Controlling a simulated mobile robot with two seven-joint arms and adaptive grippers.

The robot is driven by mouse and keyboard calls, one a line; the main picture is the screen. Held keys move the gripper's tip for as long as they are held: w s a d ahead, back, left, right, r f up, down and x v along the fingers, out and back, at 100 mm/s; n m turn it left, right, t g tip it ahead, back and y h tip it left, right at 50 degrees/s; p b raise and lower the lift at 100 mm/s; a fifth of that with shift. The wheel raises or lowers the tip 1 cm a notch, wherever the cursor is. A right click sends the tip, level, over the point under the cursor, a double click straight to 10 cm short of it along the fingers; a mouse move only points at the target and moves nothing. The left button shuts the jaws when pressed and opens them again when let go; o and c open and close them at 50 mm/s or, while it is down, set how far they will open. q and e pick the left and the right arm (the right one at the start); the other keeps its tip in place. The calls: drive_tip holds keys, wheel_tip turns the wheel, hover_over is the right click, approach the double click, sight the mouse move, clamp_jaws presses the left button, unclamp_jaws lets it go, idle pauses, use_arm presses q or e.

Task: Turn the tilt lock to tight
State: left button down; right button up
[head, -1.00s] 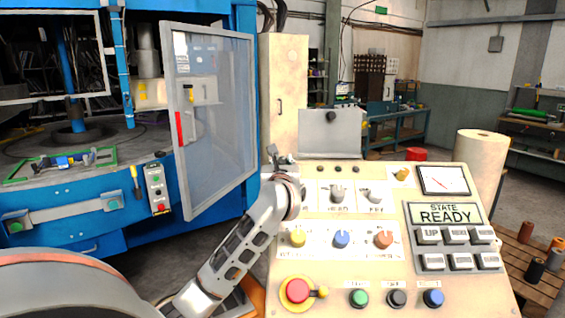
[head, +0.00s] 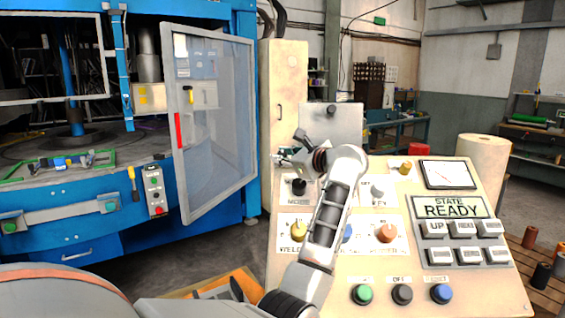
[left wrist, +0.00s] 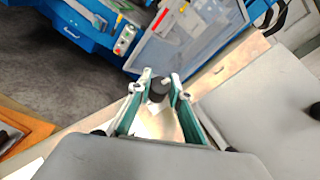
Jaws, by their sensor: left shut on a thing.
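My left gripper (head: 296,147) is at the far left corner of the cream control console (head: 458,300), with its forearm reaching up across the panel. In the left wrist view, my left gripper (left wrist: 160,77) has its two fingers closed on either side of a short dark knob (left wrist: 158,91). The knob has a small pale mark on its top. I take it for the tilt lock, but no label shows beside it. In the head view the gripper and wrist hide the knob. My right gripper is not in view.
The panel carries a black mode knob (head: 299,187), an orange knob (head: 386,232), green (head: 363,294) and blue (head: 441,293) buttons and a READY display (head: 450,207). A grey plate (head: 345,125) stands behind it. A blue machine with an open clear door (head: 215,130) is at left.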

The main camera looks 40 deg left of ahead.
use_arm(q)
drive_tip(key=shift+w+n+g, duration=0.1)
drive_tip(key=shift+n+g, duration=0.9)
drive_tip(key=shift+n, duration=0.1)
drive_tip(key=shift+n+g+h, duration=0.4)
drive_tip(key=shift+n, duration=0.1)
drive_tip(key=shift+r+n+g+h, duration=0.1)
drive_tip(key=shift+n+g+h, duration=0.3)
drive_tip(key=shift+n+g, duration=0.4)
drive_tip(key=n+g+h+p, duration=0.1)
drive_tip(key=n+p, duration=0.1)
drive_tip(key=shift+g+p, duration=0.3)
drive_tip(key=shift+g, duration=0.1)
drive_tip(key=shift+n+g+h+p, duration=0.3)
drive_tip(key=shift+n+h+p, duration=0.2)
drive_tip(key=shift+n+p, duration=0.4)
drive_tip(key=shift+p, duration=0.3)
drive_tip(key=shift+h, duration=0.3)
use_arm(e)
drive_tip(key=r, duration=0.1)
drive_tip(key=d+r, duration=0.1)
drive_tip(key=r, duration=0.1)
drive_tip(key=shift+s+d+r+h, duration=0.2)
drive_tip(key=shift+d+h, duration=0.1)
use_arm(q)
drive_tip(key=shift+f, duration=0.2)
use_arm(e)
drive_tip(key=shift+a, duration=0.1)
